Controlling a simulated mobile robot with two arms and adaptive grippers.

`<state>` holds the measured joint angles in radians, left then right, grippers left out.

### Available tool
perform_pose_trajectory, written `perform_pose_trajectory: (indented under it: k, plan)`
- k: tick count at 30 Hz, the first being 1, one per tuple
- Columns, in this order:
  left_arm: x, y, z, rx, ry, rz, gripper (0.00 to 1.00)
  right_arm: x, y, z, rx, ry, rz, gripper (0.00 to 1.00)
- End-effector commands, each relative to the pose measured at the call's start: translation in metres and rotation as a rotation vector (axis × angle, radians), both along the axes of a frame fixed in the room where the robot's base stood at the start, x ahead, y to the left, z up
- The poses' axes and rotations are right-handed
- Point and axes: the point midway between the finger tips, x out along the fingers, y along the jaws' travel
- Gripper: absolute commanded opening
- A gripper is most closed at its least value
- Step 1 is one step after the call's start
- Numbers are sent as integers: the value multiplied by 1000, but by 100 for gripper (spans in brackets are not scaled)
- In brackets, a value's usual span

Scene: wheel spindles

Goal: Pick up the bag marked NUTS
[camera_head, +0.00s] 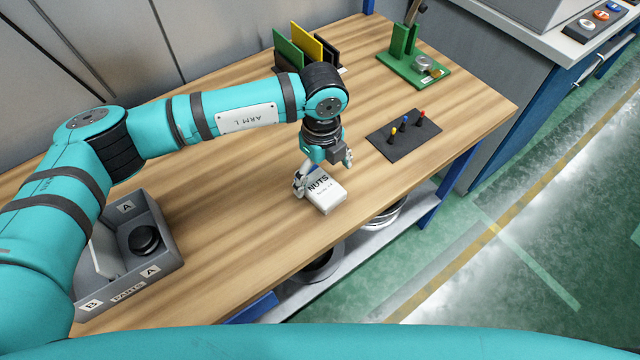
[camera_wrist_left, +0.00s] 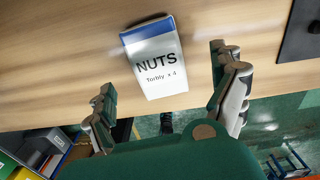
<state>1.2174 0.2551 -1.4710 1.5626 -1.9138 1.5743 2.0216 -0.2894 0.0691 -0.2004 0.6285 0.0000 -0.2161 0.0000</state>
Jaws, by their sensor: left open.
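The bag marked NUTS (camera_head: 323,192) is white and lies on the wooden workbench near its front edge. In the left wrist view the NUTS bag (camera_wrist_left: 154,58) shows a blue band at its top and sits ahead of the fingers, between their lines. My left gripper (camera_head: 322,172) is open above and just behind the bag and covers part of its far side in the head view. In the left wrist view its two fingers (camera_wrist_left: 166,82) are spread wide with nothing between them. I cannot tell whether a finger touches the bag. My right gripper is not in view.
A grey parts box (camera_head: 165,262) stands at the left. A dark mat (camera_head: 405,145) with small coloured-topped tools lies to the right. A green stand (camera_head: 400,65) and upright folders (camera_head: 300,50) stand at the back. The bench front around the bag is clear.

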Motion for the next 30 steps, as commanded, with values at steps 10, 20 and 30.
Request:
perform_pose_trajectory:
  k: [10, 20, 30]
  plan:
    - [-1, 2, -43, 0, 1, 1, 94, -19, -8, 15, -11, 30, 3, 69]
    - [-1, 3, -46, 0, 1, 0, 82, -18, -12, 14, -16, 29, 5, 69]
    - [0, 3, -45, 0, 1, 0, 38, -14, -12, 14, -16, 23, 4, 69]
